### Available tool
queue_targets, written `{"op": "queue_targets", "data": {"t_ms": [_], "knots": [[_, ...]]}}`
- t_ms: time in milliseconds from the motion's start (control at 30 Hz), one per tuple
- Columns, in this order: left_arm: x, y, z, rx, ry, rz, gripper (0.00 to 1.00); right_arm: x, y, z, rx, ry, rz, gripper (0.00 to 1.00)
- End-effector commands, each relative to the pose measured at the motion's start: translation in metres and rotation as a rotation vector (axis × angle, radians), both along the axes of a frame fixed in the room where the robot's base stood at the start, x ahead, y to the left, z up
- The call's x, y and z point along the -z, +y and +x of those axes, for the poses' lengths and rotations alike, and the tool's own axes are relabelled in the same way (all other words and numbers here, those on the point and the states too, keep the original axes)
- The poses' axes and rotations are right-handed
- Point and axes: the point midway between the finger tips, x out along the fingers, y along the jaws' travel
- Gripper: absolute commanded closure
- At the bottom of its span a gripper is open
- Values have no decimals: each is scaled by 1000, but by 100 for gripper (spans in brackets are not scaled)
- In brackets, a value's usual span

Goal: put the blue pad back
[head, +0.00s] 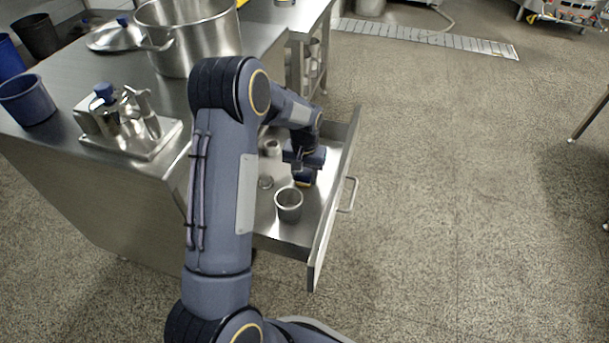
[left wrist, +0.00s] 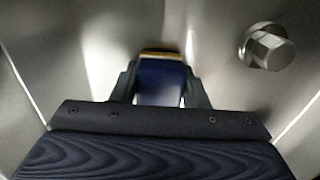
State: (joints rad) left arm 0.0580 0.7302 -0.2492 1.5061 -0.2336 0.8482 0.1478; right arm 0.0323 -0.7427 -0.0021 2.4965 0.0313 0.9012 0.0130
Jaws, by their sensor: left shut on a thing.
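The blue pad (left wrist: 162,80) with a yellowish edge is between the two fingers of my left gripper (left wrist: 162,92), which is shut on it. In the head view, the pad (head: 304,179) shows below my left gripper (head: 304,168), inside the open steel drawer (head: 319,232). The pad is low over the drawer floor; I cannot tell whether it touches it. My left arm hides part of the drawer. My right gripper is not in view.
A steel cup (head: 289,204) stands in the drawer near the pad, with a smaller metal piece (head: 272,147) farther back. The steel counter (head: 60,133) holds a large pot (head: 188,38), a tray (head: 152,150) with metal vessels and a blue bucket (head: 27,100).

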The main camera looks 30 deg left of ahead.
Motion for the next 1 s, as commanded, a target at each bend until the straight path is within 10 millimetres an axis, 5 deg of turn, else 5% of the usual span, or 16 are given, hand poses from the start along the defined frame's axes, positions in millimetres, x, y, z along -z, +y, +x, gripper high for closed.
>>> {"op": "queue_targets", "data": {"t_ms": [133,167,300,667,1000], "knots": [[3,0,0,0,0,0,84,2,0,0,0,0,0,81],[3,0,0,0,0,0,57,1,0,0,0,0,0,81],[3,0,0,0,0,0,38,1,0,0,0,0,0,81],[-3,0,0,0,-1,0,38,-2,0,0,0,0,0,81],[-70,0,1,0,-3,0,38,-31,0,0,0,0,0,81]]}}
